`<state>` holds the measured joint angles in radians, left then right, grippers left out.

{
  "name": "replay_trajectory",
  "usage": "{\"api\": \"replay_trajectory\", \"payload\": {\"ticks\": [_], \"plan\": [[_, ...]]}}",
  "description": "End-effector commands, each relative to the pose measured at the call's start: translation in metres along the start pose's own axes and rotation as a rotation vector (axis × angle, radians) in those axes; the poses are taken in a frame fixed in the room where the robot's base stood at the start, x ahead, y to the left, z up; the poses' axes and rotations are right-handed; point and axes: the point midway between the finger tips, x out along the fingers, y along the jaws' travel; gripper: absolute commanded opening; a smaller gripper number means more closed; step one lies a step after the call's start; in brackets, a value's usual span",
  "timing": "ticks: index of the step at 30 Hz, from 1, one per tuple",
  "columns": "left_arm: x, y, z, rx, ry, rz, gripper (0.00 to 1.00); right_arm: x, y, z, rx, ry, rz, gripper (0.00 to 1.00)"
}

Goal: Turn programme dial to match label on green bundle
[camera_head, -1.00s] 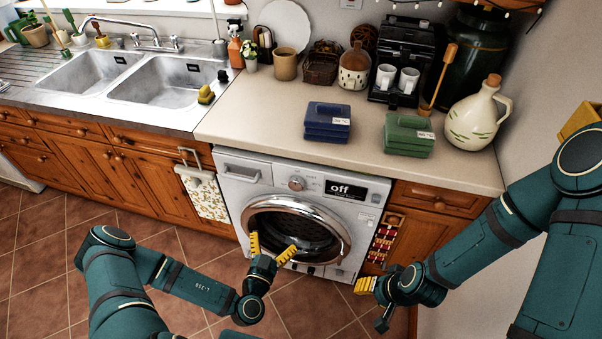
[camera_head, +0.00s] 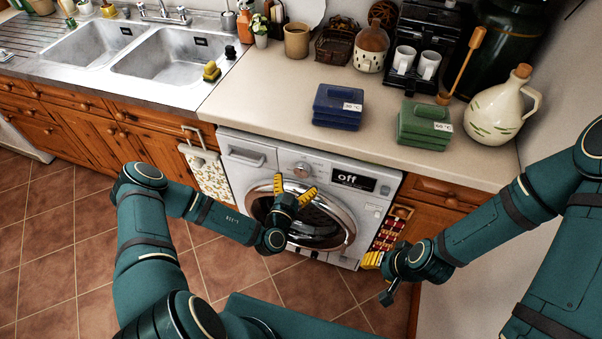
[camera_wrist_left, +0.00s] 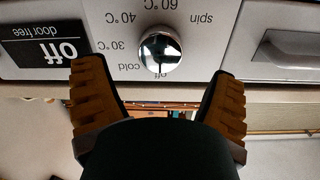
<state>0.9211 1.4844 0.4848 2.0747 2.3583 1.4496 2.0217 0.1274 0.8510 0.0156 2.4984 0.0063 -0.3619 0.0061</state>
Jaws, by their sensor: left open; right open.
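The silver programme dial (camera_head: 301,170) is on the washing machine's front panel. In the wrist view the dial (camera_wrist_left: 160,52) appears upside down, ringed by off, cold, 30, 40, 60 °C and spin. The display (camera_head: 350,181) reads "off", with "door free" in the wrist view. My left gripper (camera_head: 295,185) is open just in front of the dial, its yellow fingers spread either side, not closed on it. The green bundle (camera_head: 424,130) lies on the counter; its small white label seems to read 60 °C. My right gripper (camera_head: 378,278) is open and empty, low at the right.
A blue bundle (camera_head: 338,106) with its own label lies left of the green one on the counter (camera_head: 270,95). The round washer door (camera_head: 330,225) is below the dial.

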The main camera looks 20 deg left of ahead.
Motion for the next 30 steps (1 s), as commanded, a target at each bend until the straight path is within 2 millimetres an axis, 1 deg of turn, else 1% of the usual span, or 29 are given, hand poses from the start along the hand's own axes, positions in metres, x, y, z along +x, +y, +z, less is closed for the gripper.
{"api": "replay_trajectory", "payload": {"ticks": [1,3,6,9,13,20,21,23,24,26,27,30], "plan": [[0.009,0.001,0.000,0.003,0.003,0.001,0.86,0.002,0.001,0.001,0.000,-0.001,0.000,0.47],[0.020,0.000,-0.001,0.001,0.003,0.000,0.86,0.002,0.001,0.001,-0.001,-0.002,0.000,0.47],[0.032,0.000,0.000,0.002,0.002,0.001,0.86,0.004,0.001,0.002,-0.001,-0.003,0.000,0.47],[0.039,0.000,0.000,0.001,0.001,0.000,0.86,0.004,0.002,0.002,-0.001,-0.004,0.000,0.47],[0.043,0.000,0.000,-0.001,0.000,0.000,0.86,0.004,0.002,0.002,-0.001,-0.005,0.000,0.47],[0.043,0.000,0.000,-0.001,0.000,0.000,0.86,0.004,0.002,0.002,-0.001,-0.005,-0.001,0.47],[0.043,0.000,0.000,-0.001,0.000,0.000,0.78,0.004,0.002,0.002,-0.001,-0.005,-0.001,0.47],[0.043,0.000,0.000,-0.001,0.000,0.000,0.57,0.004,0.002,0.002,-0.001,-0.004,0.000,0.47],[0.043,0.000,0.000,-0.001,0.000,0.000,0.43,0.004,0.002,0.002,-0.001,-0.004,0.000,0.47],[0.043,0.000,0.000,-0.001,0.000,0.000,0.22,0.004,0.002,0.002,-0.001,-0.004,0.000,0.47],[0.043,0.000,0.000,-0.001,0.000,0.000,0.16,0.004,0.002,0.002,-0.001,-0.004,0.000,0.47],[0.043,0.000,0.000,0.000,0.000,0.000,0.16,0.004,0.002,0.002,-0.001,-0.004,0.000,0.47]]}}
